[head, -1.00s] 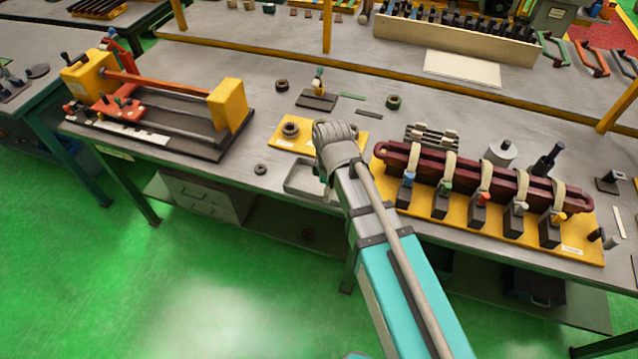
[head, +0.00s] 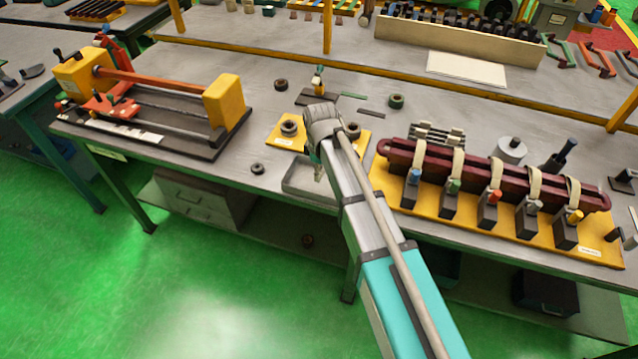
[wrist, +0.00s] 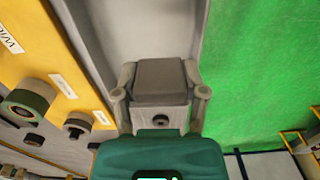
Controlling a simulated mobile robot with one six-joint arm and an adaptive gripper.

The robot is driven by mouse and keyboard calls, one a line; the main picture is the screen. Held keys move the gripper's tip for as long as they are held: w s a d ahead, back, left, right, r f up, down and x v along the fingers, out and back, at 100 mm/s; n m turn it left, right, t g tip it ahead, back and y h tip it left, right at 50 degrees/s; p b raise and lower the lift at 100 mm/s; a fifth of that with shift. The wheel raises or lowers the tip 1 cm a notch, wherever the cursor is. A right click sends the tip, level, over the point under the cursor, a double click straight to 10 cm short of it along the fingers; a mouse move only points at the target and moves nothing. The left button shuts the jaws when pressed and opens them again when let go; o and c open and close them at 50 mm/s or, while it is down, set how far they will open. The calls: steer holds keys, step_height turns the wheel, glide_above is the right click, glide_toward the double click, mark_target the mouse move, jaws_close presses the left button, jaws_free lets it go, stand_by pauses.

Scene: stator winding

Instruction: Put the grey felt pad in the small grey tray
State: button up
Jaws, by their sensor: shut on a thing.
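My gripper (wrist: 160,93) is shut on the grey felt pad (wrist: 160,76), which shows as a dark grey block between its two fingers in the wrist view. The small grey tray (head: 296,188) stands near the front edge of the bench in the head view, partly hidden by my arm. The gripper's end (head: 319,174) shows beside the arm, over the right part of the tray. In the wrist view, the pale tray floor (wrist: 155,28) lies beyond the pad. The gap between pad and tray floor is hard to judge.
A yellow board (head: 284,141) with ring parts lies behind the tray. A yellow fixture (head: 450,206) with a dark red bar stands to the right. A dark ring (head: 257,169) lies left of the tray. A winding machine (head: 150,105) stands further left.

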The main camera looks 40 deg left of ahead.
steer(key=shift+w+a+f+b, duration=0.25)
steer(key=shift+a+f, duration=0.05)
steer(key=shift+f, duration=0.15)
steer(key=shift+w+a+f+b, duration=0.25)
steer(key=shift+f, duration=0.2)
steer(key=shift+w+a+f+b, duration=0.15)
steer(key=shift+a+f+b, duration=0.05)
steer(key=shift+f+b, duration=0.2)
steer(key=shift+w+a+f+b, duration=0.1)
steer(key=shift+f+b, duration=1.5)
steer(key=shift+b, duration=0.05)
steer(key=shift+f, duration=0.15)
steer(key=o, duration=0.8)
step_height(320, 180, up, 12)
steer(key=p, duration=1.2)
steer(key=shift+r, duration=0.2)
